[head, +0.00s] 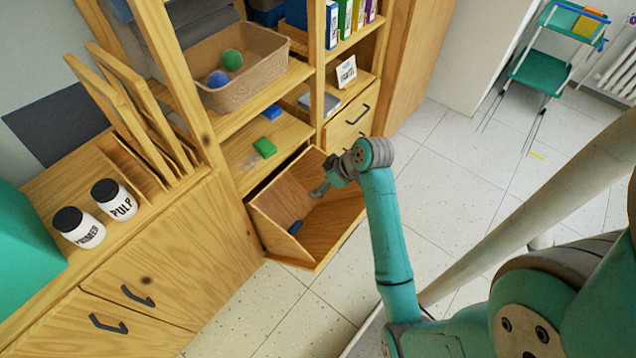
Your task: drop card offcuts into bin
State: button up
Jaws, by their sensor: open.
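An open wooden bin (336,222) is pulled out at the bottom of the shelf unit. A small dark blue piece (295,227) lies inside it, toward its left side. A green piece (265,148) and a blue piece (272,112) lie on the shelf above and left of the bin; I cannot tell whether any of these are card offcuts. My gripper (318,191) is open over the bin's opening, with nothing seen between its fingers. It is small in the view, and its height above the bin floor is hard to judge.
A woven basket (240,95) with a green and a blue ball stands on the upper shelf. Two labelled jars (79,228) stand on the left cabinet. A teal chair (550,70) is far right. Tiled floor (440,180) is clear nearby.

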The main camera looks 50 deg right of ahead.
jog(key=v, duration=0.9)
jog(key=shift+r, duration=0.15)
dwell(0.6)
